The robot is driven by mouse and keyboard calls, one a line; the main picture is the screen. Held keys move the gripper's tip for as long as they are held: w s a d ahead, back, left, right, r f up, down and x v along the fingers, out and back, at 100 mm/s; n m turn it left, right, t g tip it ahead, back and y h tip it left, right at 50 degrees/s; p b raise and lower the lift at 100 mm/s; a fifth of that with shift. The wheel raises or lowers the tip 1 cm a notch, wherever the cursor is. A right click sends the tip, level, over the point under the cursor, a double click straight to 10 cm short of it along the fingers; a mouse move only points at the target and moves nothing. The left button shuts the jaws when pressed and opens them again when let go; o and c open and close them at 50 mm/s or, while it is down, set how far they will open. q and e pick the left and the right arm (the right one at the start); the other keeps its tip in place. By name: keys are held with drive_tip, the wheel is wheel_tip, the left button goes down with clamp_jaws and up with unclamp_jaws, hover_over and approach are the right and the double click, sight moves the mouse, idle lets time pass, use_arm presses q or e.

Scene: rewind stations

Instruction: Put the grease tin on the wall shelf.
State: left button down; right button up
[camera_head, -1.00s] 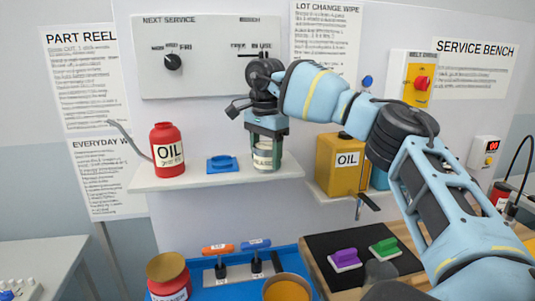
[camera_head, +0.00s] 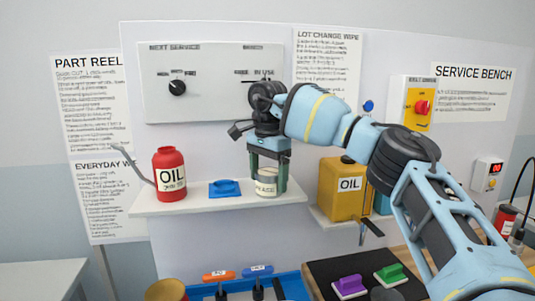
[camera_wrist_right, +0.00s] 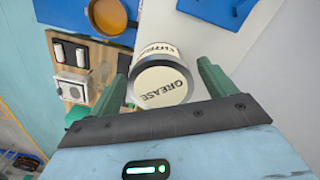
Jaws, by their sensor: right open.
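The grease tin (camera_head: 267,186), a white can with a dark-lettered label, stands upright on the wall shelf (camera_head: 204,198), near its right end. In the right wrist view, the tin (camera_wrist_right: 160,86) shows its "GREASE" lettering between my fingers. My right gripper (camera_head: 270,168) is open from above, with a finger on each side of the tin. In the right wrist view, my right gripper (camera_wrist_right: 168,82) has a gap beside the tin on the right; contact on the left is hard to judge. My left gripper is not in view.
A red oil can (camera_head: 170,177) with a spout and a blue dish (camera_head: 223,188) stand on the same shelf, left of the tin. A yellow oil can (camera_head: 341,188) stands on a lower shelf to the right.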

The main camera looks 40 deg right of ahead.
sight(267, 172)
wheel_tip(267, 172, up, 5)
drive_tip(key=shift+w+a+f+b, duration=0.1)
drive_tip(key=shift+b, duration=0.25)
wheel_tip(267, 172, up, 4)
drive_tip(key=shift+r+p, duration=0.2)
drive_tip(key=shift+p, duration=0.1)
drive_tip(key=shift+r, duration=0.95)
drive_tip(key=shift+f, duration=0.1)
